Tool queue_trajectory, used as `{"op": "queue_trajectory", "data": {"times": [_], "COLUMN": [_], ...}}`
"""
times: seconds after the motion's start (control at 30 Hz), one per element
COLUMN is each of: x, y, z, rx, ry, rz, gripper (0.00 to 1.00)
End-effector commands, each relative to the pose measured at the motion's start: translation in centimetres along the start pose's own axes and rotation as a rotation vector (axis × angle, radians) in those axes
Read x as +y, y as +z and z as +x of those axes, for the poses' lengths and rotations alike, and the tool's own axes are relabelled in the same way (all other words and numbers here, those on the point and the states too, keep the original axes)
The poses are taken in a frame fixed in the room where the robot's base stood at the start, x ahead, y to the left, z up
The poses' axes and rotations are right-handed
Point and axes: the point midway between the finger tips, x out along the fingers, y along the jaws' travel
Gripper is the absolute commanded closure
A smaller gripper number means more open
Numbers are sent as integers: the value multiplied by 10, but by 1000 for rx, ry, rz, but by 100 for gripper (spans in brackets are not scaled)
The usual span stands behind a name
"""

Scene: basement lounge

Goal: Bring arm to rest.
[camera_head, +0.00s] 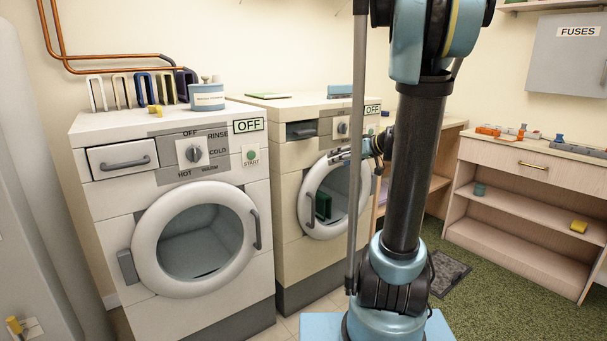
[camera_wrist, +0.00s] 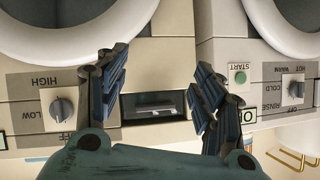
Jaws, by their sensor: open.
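My arm stands upright in the right half of the head view. Its gripper (camera_head: 340,156) is partly hidden behind the arm column and sits in front of the second machine, near the upper part of its round door (camera_head: 312,222). In the wrist view, which is upside down, my gripper (camera_wrist: 159,78) is open. Its two fingers are spread apart with nothing between them. Beyond them lies the open detergent slot (camera_wrist: 153,104) of that machine, between the control dial (camera_wrist: 62,108) and the neighbouring washer's green start button (camera_wrist: 239,77).
The white washer (camera_head: 108,215) stands at the left with its round door shut.

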Motion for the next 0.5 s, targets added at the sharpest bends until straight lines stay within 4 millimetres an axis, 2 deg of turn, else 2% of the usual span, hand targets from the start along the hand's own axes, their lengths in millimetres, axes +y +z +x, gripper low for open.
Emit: {"op": "queue_trajectory", "data": {"times": [0.03, 0.2, 0.5], "x": [-14, -50, -95], "y": [12, 56, 140], "z": [-3, -14, -47], "rx": [-42, -187, -420], "ry": [1, 29, 140], "rz": [18, 88, 205], "gripper": [38, 38, 38]}}
